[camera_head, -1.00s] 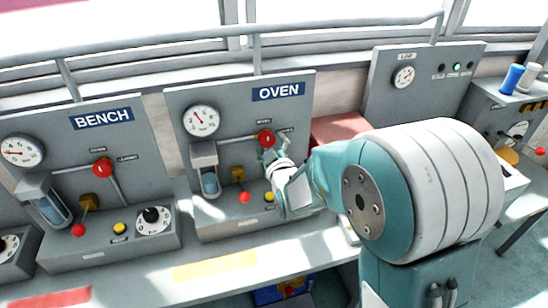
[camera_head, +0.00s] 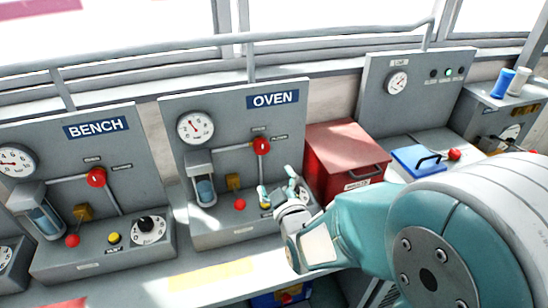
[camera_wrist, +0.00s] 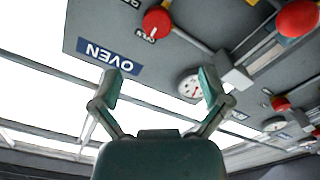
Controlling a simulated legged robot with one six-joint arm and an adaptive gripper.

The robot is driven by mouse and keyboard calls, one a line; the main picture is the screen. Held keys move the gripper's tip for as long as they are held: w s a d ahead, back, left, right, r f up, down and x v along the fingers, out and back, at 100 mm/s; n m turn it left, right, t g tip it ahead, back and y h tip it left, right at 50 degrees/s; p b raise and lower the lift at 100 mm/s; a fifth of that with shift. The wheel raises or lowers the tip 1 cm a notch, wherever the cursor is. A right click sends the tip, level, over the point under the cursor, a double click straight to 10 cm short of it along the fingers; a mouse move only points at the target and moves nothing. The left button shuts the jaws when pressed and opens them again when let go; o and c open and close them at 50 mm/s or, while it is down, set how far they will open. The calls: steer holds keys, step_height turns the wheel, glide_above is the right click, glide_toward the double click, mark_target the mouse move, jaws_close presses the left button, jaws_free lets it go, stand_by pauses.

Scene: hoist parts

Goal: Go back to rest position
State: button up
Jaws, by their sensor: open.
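My gripper (camera_head: 277,191) is open and empty in front of the lower part of the OVEN panel (camera_head: 232,112) in the head view. Its fingers show near the yellow button (camera_head: 265,205) and partly overlap the panel's base. In the wrist view the two teal fingers of my gripper (camera_wrist: 160,88) are spread apart with nothing between them. Behind them the OVEN panel appears upside down, with its blue label (camera_wrist: 110,55), a red knob (camera_wrist: 156,22) and a round gauge (camera_wrist: 190,86).
The BENCH panel (camera_head: 75,140) stands to the left. A red box (camera_head: 345,145) and a blue-lidded item (camera_head: 418,160) sit to the right, below the LOAD panel (camera_head: 405,80). A long rail (camera_head: 350,35) crosses above the panels. Blue and white spools (camera_head: 512,80) stand at the far right.

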steer(key=s+d+r+m+g+h, duration=0.2)
steer(key=s+d+m+g, duration=0.3)
steer(key=s, duration=0.5)
steer(key=s+d+r+m+g+h, duration=0.2)
steer(key=s+d+m+g, duration=0.3)
steer(key=s+d, duration=0.3)
steer(key=s+g+h, duration=0.1)
steer(key=s, duration=0.2)
steer(key=shift+s+d+r+g, duration=0.2)
steer(key=shift+d+g, duration=0.1)
